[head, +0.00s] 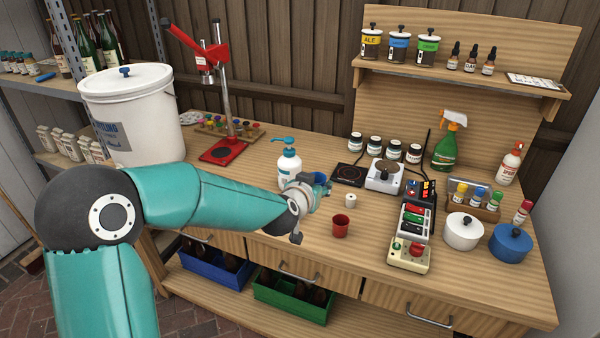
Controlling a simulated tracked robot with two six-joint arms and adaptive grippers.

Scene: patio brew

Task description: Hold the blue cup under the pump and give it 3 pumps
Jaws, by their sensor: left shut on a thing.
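The white pump bottle (289,167) with a teal pump head stands upright near the middle of the bench. My left arm comes in from the left and its gripper (316,186) is right beside the bottle, at its right front. It is shut on the blue cup (321,177), of which only a small part shows; the gripper covers the rest. My right gripper is not in view.
A red cup (341,226) and a small white cup (351,200) stand just right of my gripper. A black hot plate (349,174) and a white scale (385,176) are behind. A red capper (221,149) stands at the left.

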